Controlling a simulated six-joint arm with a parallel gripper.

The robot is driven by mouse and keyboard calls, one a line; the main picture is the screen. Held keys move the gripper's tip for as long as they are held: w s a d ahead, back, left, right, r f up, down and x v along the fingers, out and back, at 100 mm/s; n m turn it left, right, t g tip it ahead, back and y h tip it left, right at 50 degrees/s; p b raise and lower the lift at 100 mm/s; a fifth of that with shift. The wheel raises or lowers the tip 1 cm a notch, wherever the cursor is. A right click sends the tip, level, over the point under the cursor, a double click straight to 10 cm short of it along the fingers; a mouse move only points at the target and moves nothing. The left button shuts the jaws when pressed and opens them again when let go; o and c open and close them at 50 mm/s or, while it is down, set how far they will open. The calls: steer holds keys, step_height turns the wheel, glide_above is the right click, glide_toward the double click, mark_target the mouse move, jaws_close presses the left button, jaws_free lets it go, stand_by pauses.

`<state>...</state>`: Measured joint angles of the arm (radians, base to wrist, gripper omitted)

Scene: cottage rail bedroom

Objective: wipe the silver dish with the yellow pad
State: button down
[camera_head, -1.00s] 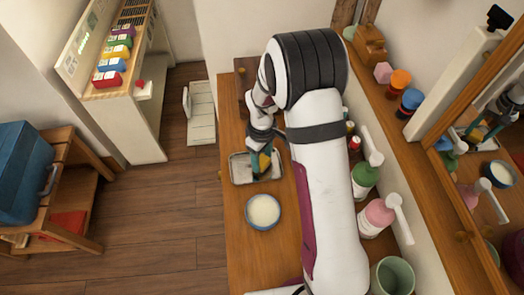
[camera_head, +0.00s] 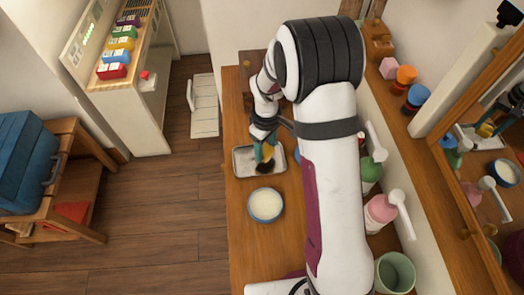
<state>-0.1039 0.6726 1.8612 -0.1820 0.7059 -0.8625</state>
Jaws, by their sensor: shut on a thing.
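The silver dish (camera_head: 243,161) is a shallow rectangular tray lying on the wooden counter, left of my arm. My gripper (camera_head: 264,148) is over the dish, pointing down, and is shut on the yellow pad (camera_head: 267,153). Only a small part of the pad shows between the fingers. A dark patch, perhaps shadow or a mark, lies at the pad's lower end in the dish. I cannot tell whether the pad touches the dish.
A blue-rimmed bowl (camera_head: 265,204) with pale contents stands just in front of the dish. Green (camera_head: 371,172) and pink (camera_head: 380,211) pump bottles and a green cup (camera_head: 394,272) stand right of my arm. The counter's left strip (camera_head: 238,225) is clear.

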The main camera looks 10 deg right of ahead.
mark_target(266, 150)
steer(key=shift+r, duration=2.85)
steer(key=shift+s, duration=0.1)
steer(key=s+d+r+m, duration=0.2)
steer(key=s+d+m, duration=0.6)
steer(key=s, duration=0.2)
steer(key=shift+m, duration=0.5)
steer(key=f, duration=0.7)
steer(key=s+f, duration=0.1)
steer(key=f, duration=0.2)
steer(key=shift+d+f, duration=0.15)
steer(key=shift+d, duration=0.15)
steer(key=shift+f, duration=0.15)
steer(key=shift+c, duration=1.1)
jaws_free()
